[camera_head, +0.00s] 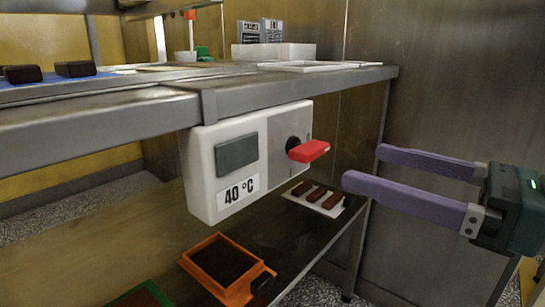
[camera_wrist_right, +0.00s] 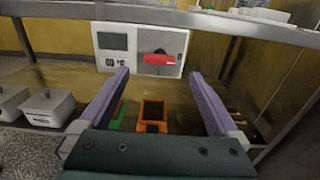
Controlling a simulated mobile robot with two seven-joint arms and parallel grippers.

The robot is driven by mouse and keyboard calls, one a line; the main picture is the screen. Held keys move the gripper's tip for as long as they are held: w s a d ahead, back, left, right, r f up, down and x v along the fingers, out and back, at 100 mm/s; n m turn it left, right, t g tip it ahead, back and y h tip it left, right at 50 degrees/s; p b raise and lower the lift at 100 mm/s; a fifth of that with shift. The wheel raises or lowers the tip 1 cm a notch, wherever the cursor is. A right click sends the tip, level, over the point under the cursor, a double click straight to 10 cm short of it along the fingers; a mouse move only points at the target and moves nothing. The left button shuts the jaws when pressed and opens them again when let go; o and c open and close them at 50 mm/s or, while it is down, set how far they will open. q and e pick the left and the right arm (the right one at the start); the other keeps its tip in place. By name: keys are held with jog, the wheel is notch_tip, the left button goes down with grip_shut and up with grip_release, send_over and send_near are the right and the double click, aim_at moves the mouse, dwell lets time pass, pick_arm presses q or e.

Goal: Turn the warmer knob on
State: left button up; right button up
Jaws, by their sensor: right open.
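The warmer's white control box (camera_head: 205,180) hangs under the front edge of the steel table. It carries a grey display (camera_head: 237,154), a "40 °C" label (camera_head: 239,190) and a red knob (camera_head: 309,151) with a bar handle on a dark round base. The knob also shows in the right wrist view (camera_wrist_right: 159,60), where its bar lies roughly horizontal. My right gripper (camera_head: 362,167) is open and empty, to the right of the knob and apart from it. In the wrist view its purple fingers (camera_wrist_right: 160,81) are spread, with the knob beyond them. My left gripper is not in view.
The steel tabletop edge (camera_head: 90,127) runs just above the box. A lower shelf holds an orange container (camera_head: 212,292) and a white tray (camera_head: 332,212) with dark bars. Chocolate pieces (camera_head: 75,69) lie on a blue surface above. Lidded containers (camera_wrist_right: 47,107) stand left in the wrist view.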

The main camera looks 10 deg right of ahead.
aim_at(319, 149)
jog(key=x, duration=0.7)
jog(key=shift+w+a, duration=0.2)
jog(key=shift+w, duration=0.15)
jog(key=shift+p, duration=0.3)
jog(key=c, duration=1.4)
